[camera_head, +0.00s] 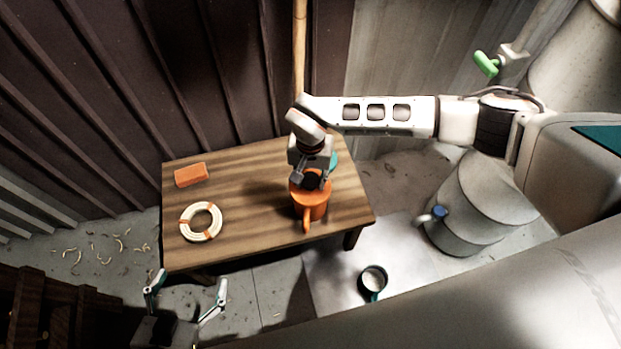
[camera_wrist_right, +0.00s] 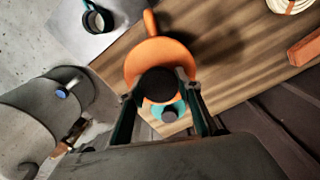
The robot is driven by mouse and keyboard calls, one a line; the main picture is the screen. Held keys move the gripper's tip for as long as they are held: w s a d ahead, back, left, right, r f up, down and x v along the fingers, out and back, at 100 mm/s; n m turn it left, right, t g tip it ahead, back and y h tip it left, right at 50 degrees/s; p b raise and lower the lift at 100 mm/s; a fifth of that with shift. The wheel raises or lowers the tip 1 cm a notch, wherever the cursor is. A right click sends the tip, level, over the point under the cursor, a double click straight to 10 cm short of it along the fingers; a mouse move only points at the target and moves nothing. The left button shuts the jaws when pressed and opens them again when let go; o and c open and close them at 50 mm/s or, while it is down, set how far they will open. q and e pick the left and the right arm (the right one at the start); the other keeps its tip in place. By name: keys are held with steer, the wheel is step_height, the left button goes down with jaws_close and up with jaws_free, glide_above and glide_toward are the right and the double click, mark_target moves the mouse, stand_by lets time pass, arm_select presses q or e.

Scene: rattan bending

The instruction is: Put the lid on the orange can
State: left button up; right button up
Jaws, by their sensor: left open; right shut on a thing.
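The orange can (camera_head: 319,211), with a handle or spout on its front side, stands on the wooden table (camera_head: 255,190) near its right end. It also shows in the right wrist view (camera_wrist_right: 148,53). My right gripper (camera_head: 312,183) is directly above the can, shut on a dark round piece (camera_wrist_right: 158,85), which seems to be the lid's knob. The orange disc around it hides the can's mouth, so I cannot tell whether the lid touches the rim. My left gripper (camera_head: 188,289) is open and empty, in front of the table's near left edge.
A teal object (camera_head: 333,160) stands close behind the can. A rattan coil (camera_head: 187,219) and an orange block (camera_head: 191,175) lie on the table's left part. The table's middle is clear.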

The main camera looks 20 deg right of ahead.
arm_select(q)
steer(key=shift+w+r, duration=0.1)
steer(key=shift+r, duration=0.1)
stand_by(0.6)
arm_select(e)
steer(key=o, duration=1.3)
steer(key=shift+c, duration=0.2)
steer(key=shift+o, duration=0.5)
steer(key=o, duration=0.4)
steer(key=shift+r+p, duration=2)
steer(key=shift+r, duration=1.5)
arm_select(q)
steer(key=w+r+t, duration=0.1)
steer(key=w+r, duration=0.2)
steer(key=r, duration=0.4)
